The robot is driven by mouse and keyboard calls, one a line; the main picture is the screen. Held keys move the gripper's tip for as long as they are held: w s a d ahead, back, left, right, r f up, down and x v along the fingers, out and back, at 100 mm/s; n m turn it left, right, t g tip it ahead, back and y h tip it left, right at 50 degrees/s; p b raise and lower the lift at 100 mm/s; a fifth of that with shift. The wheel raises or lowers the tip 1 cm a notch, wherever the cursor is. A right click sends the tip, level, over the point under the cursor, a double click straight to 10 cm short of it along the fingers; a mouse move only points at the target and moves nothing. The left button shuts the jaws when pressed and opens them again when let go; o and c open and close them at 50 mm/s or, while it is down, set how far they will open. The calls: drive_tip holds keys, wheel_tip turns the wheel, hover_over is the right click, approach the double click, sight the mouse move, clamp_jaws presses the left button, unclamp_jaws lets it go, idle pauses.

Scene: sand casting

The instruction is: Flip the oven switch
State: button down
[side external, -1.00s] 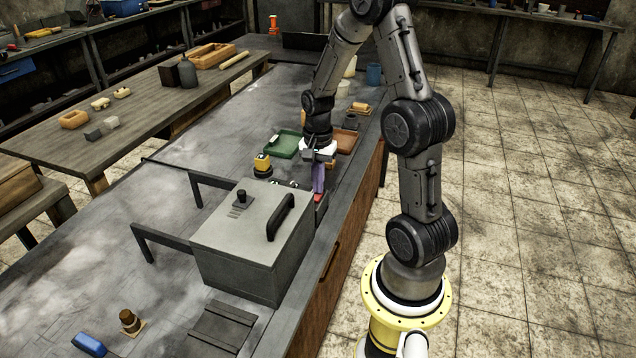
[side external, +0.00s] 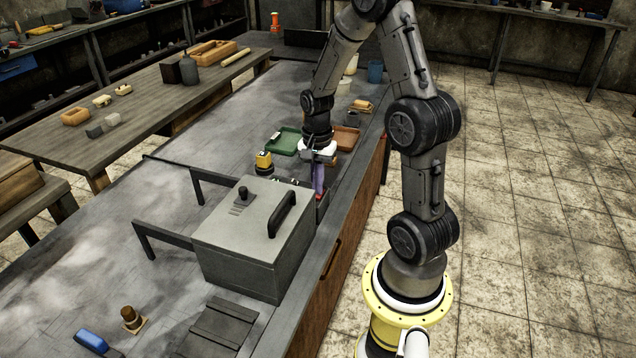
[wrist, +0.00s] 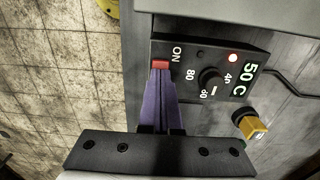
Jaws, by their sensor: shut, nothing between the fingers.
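The oven control panel (wrist: 205,45) shows in the wrist view, with "ON" printed beside a red switch (wrist: 160,64). In the side view my gripper (side external: 319,190) points down just behind a grey box (side external: 240,250) with a black handle, which hides the panel's front.
A yellow block on a dark round base (wrist: 250,125) sits close to the panel. A green tray (side external: 284,142) and an orange-brown tray (side external: 346,138) lie farther back. A blue object (side external: 92,341) and a small brown-topped piece (side external: 131,318) are at the front left.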

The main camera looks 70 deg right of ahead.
drive_tip(key=shift+r, duration=0.1)
wheel_tip(320, 180, up, 14)
idle(0.5)
drive_tip(key=shift+a, duration=0.15)
drive_tip(key=a+r+n+t+h, duration=0.1)
drive_tip(key=a+r+n+t, duration=0.35)
drive_tip(key=a, duration=0.75)
drive_tip(key=s+a+n+t+y, duration=0.1)
drive_tip(key=s+a+n, duration=0.6)
drive_tip(key=n, duration=0.6)
drive_tip(key=shift+s+a, duration=0.35)
drive_tip(key=shift+s, duration=0.8)
